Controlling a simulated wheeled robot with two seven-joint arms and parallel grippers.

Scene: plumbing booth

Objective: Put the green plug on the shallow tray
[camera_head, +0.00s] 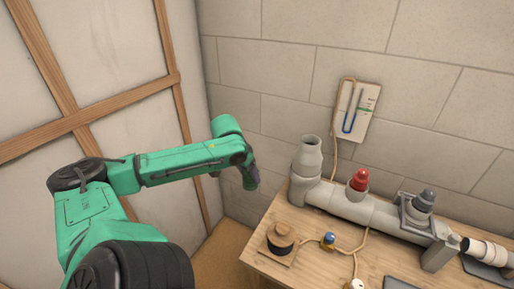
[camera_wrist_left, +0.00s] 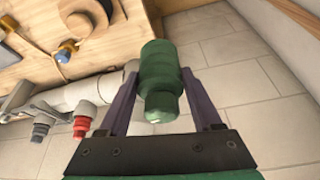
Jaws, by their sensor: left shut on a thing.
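My left gripper (camera_head: 250,180) is at the end of the green arm, in the air left of the workbench and its pipe. In the left wrist view, the left gripper (camera_wrist_left: 159,80) is shut on the green plug (camera_wrist_left: 160,62), a stepped green cylinder between its two fingers. In the head view I cannot make out the plug at the gripper. A flat dark grey piece (camera_head: 398,284) lies at the bottom edge of the bench, and another dark flat piece (camera_head: 484,268) lies at the right; I cannot tell which is the shallow tray. My right gripper is not in view.
A grey pipe (camera_head: 345,203) runs along the back of the wooden bench (camera_head: 300,270), with a red plug (camera_head: 359,181) and a grey plug (camera_head: 425,200) on top. A round brown piece (camera_head: 281,236) and a blue-knobbed fitting (camera_head: 329,240) stand in front. A gauge board (camera_head: 358,110) hangs behind.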

